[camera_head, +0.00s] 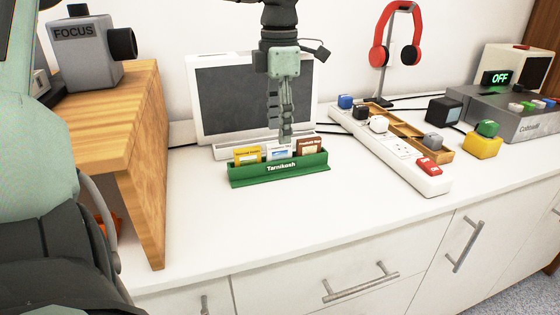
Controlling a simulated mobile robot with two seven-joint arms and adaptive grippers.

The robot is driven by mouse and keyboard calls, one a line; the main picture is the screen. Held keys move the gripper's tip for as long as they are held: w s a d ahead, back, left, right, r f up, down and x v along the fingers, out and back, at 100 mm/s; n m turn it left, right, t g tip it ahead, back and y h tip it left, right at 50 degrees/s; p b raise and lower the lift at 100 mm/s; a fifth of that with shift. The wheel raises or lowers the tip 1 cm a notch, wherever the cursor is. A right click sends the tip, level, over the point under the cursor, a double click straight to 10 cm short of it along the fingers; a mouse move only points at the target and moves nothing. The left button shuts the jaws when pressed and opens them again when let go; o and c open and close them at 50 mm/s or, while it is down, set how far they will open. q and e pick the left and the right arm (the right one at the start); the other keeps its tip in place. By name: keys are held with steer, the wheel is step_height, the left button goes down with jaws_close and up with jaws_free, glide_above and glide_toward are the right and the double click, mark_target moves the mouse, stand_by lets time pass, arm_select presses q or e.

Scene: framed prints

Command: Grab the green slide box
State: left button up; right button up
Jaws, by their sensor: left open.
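The green slide box (300,168) is a long, low open holder with white lettering on its front. It stands on the white counter, in front of a grey-screened panel. A yellow card (247,155), a blue-and-white card (279,153) and a brown card (310,146) stand up in it. My left gripper (285,138) points down over the middle of the box, with its fingertips at the blue-and-white card in the picture. It is open and seen nearly edge-on. I cannot tell whether it touches anything. My right gripper is not in view.
The grey-screened panel (225,95) stands close behind the box. A wooden stand (140,150) with a grey "FOCUS" device (85,55) is at left. A white power strip (395,155) with several plugs lies at right. The counter (290,215) in front is clear.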

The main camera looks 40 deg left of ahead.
mark_target(279, 152)
arm_select(q)
step_height(279, 152, down, 7)
steer(key=shift+r, duration=0.1)
jaws_close()
stand_by(0.5)
